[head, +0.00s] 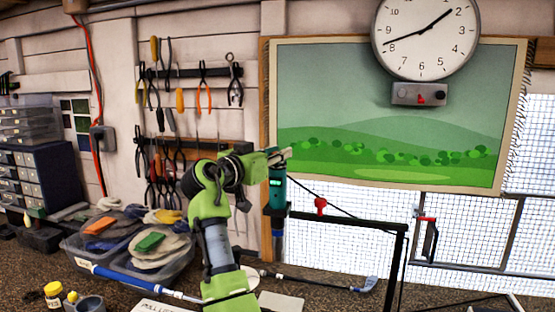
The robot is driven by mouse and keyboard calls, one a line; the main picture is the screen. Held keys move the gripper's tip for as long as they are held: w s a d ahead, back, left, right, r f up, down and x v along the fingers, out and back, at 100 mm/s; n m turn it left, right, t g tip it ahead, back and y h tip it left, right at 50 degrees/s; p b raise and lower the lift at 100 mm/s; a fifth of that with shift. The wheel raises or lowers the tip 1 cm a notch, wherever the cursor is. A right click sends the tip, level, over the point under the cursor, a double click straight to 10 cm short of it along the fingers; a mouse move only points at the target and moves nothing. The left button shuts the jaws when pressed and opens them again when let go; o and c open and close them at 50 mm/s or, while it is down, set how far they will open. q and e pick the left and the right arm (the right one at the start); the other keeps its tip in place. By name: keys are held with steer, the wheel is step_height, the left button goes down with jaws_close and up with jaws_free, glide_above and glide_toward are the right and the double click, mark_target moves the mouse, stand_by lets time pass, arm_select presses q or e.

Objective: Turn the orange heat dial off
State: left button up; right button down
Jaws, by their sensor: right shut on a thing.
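My right gripper (279,156) is at the top of an upright teal tool (277,195) with a small lit green display, in the middle of the view. Its fingers are shut at the tool's upper end, and what lies between them is mostly hidden. I see no clearly orange dial on the tool; one may be hidden by the gripper. My left gripper is not in view.
A black frame (350,220) with a red clamp (320,205) stands right of the tool. Grey bins (75,258) with gloves stand left. Pliers hang on the wall behind. A yellow-capped jar (53,294) is front left.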

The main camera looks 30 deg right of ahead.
steer(key=shift+g, duration=0.3)
steer(key=c, duration=1.8)
jaws_free()
steer(key=shift+o, duration=0.2)
steer(key=v, duration=1.2)
steer(key=shift+f, duration=0.15)
